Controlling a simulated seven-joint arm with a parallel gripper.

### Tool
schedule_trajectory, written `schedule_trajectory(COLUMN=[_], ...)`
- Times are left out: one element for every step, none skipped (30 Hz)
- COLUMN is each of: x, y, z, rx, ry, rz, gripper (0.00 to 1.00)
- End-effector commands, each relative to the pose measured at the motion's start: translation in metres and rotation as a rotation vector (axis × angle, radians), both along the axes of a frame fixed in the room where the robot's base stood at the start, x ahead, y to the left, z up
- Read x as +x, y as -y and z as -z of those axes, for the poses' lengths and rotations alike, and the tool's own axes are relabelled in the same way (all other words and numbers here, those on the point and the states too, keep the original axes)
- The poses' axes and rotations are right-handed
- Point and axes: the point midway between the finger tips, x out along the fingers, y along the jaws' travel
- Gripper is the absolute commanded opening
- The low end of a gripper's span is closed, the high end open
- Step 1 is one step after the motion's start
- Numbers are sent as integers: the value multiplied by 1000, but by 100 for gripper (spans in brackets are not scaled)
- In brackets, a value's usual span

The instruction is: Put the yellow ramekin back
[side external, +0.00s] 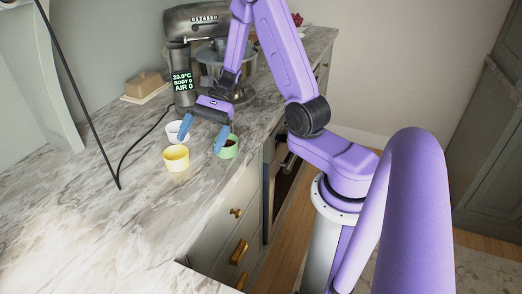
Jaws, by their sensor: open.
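The yellow ramekin (176,158) stands upright on the marble counter, in front of a white ramekin (174,131) and left of a green ramekin (228,147). My gripper (201,144) has blue fingers spread apart and points down over the ramekins. Its left fingertip is by the white ramekin, above and behind the yellow one. Its right fingertip is at the green ramekin's left rim; I cannot tell whether it touches. Nothing shows between the fingers.
A stand mixer (186,70) with a metal bowl stands behind my gripper. A butter dish (145,85) is at the back left. A black cable (139,140) runs over the counter (75,215). The counter's front left is clear; its edge drops to drawers (232,222) on the right.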

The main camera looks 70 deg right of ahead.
Motion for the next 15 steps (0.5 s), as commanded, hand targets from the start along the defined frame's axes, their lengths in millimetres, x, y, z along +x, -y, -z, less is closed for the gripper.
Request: schedule_trajectory(x=[-10, -15, -23, -29, -35, -43, -49, -55, -63, -69, -75, -83, -89, -95, -103], y=[-11, -16, -22, -26, -31, -36, -39, -42, -45, -48, -50, -52, -54, -55, -56], z=[-3, -5, -6, -7, -8, -10, -11, -12, -13, -14, -15, -16, -17, -17, -19], rx=[-31, -49, -74, -91, -107, -128, -145, -161, -182, -196, -211, -230, -244, -257, -275], ry=[25, 39, 60, 75, 92, 113, 130, 149, 173, 193, 213, 241, 263, 284, 316], rz=[-95, -148, -219, -273, -325, -395, -447, -500, -569, -622, -673, -742, -794, -844, -913], gripper=[99, 99, 99, 99, 99, 99, 99, 99, 99, 99, 99, 99, 99, 99, 99])
